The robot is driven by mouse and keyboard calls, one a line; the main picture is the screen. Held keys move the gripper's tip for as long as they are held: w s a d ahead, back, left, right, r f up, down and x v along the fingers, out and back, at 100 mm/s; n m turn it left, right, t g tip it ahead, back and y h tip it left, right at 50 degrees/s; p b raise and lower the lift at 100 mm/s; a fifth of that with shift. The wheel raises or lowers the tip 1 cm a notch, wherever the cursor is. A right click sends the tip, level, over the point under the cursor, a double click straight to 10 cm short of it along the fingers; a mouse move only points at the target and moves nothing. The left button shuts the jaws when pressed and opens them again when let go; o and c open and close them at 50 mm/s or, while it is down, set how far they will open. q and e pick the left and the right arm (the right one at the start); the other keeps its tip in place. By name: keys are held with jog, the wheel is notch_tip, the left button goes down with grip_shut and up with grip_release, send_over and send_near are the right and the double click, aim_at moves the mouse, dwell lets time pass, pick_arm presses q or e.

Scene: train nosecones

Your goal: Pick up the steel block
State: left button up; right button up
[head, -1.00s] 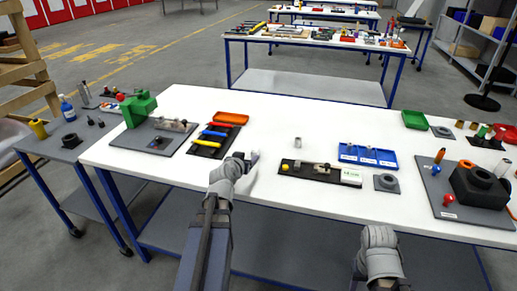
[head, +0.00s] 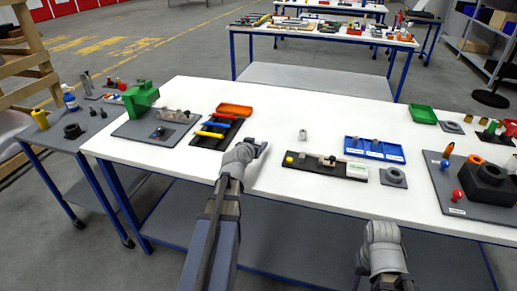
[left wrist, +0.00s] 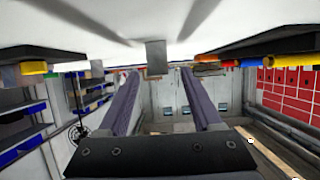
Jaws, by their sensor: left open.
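A small grey steel block (head: 303,134) stands upright on the white table (head: 290,107) near its middle. In the left wrist view, the steel block (left wrist: 156,57) shows as a grey rectangle beyond and between my open fingers. My left gripper (head: 262,148) is low over the table, to the left of the block and apart from it, its fingers pointing towards it. In the left wrist view, my left gripper (left wrist: 159,74) is open and empty. My right gripper (head: 384,240) is at the front of the table; its fingers cannot be made out.
A dark tray (head: 215,132) with coloured tools and an orange bin (head: 234,110) lie left of the gripper. The table between gripper and block is clear.

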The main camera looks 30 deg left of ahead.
aim_at(258, 142)
pick_arm(q)
jog(key=x, duration=0.3)
jog(key=shift+b, duration=0.35)
jog(key=shift+d, duration=0.1)
grip_shut()
